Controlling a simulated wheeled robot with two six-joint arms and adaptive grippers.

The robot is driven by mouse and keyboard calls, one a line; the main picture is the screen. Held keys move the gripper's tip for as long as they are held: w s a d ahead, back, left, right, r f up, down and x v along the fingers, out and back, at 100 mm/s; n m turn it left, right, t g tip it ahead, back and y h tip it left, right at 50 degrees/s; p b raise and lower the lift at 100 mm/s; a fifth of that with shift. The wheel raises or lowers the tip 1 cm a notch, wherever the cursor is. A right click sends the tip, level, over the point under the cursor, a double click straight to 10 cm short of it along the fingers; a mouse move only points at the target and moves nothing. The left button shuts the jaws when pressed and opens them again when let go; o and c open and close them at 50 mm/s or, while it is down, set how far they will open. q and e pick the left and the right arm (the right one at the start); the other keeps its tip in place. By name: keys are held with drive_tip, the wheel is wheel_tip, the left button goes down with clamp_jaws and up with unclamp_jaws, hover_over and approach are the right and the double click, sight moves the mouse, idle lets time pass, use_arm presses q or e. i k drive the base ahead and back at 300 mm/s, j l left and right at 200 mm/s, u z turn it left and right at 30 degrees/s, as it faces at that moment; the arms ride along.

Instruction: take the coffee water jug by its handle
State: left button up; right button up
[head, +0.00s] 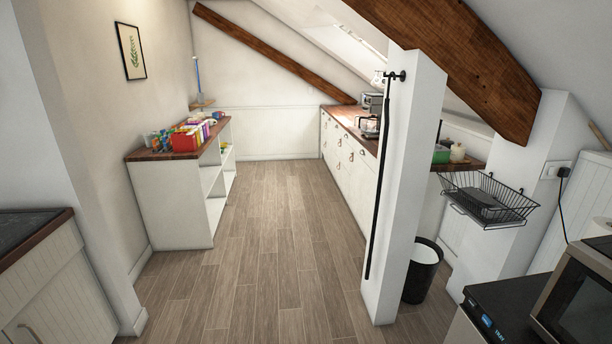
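A coffee machine (371,103) with silver and dark parts stands far off on the wooden counter along the right wall. A small jug-like shape (369,125) sits at its front, near the counter edge. It is too small to tell whether this is the coffee water jug or where its handle points. The white post partly hides that stretch of counter. Neither of my grippers is in view.
Clear plank floor (268,235) runs between a low white shelf unit (170,205) on the left and the drawer counter (345,165). Slanted beams (460,60) hang overhead.

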sight(362, 122)
drive_tip(key=i+u, duration=0.1)
drive_tip(key=i, duration=3)
